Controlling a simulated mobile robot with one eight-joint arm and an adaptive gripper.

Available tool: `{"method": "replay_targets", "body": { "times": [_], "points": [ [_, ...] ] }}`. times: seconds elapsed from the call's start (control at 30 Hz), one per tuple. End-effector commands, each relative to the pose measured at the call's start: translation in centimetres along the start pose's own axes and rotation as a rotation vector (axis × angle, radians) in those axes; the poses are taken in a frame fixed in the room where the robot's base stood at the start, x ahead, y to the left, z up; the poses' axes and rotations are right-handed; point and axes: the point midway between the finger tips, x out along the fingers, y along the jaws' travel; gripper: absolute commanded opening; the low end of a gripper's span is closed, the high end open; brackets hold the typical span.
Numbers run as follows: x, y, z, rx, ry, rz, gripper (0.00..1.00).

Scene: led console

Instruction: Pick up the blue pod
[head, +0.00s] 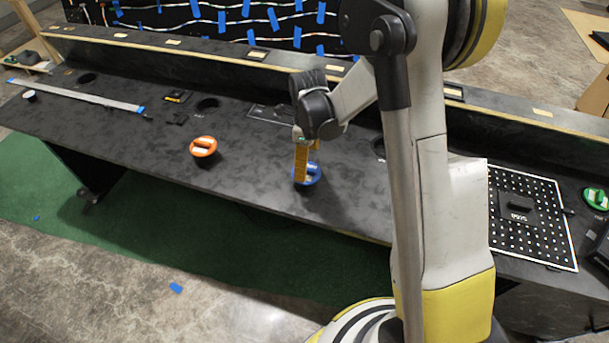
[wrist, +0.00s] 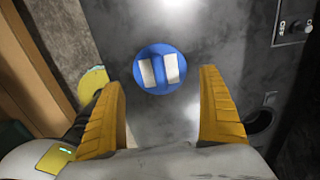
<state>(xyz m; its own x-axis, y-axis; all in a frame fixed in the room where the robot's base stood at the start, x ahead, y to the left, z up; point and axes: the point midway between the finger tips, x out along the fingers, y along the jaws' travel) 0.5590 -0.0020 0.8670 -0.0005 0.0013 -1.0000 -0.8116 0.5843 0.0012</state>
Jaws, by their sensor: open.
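The blue pod (head: 308,175) is a round blue disc standing on the black console top near its front edge. In the wrist view the blue pod (wrist: 160,69) shows a raised blue bar with a white pad on each side. My gripper (head: 301,178) is above the pod in the head view and hides part of it. In the wrist view my gripper (wrist: 163,100) has its two yellow fingers spread wide and empty, one on either side of the pod's near edge. I cannot tell the exact height between the fingertips and the pod.
An orange pod (head: 204,147) stands left on the console (head: 120,126). A green pod (head: 596,198) is at the far right, past a perforated panel (head: 535,240). A raised ledge (head: 220,57) runs along the back. Round holes open in the console top, and the surface around the blue pod is clear.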

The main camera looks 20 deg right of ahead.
Motion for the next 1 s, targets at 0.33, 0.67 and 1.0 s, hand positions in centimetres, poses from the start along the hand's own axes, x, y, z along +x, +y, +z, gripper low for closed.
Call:
{"method": "replay_targets", "body": {
  "times": [0.33, 0.67, 1.0],
  "points": [
    [4.3, 0.0, 0.1, -0.002, -0.001, -0.001, 0.89],
    [7.6, 0.0, 0.0, -0.003, -0.002, -0.001, 0.89],
    [7.5, 0.0, 0.0, -0.003, -0.002, -0.001, 0.37]
  ]
}}
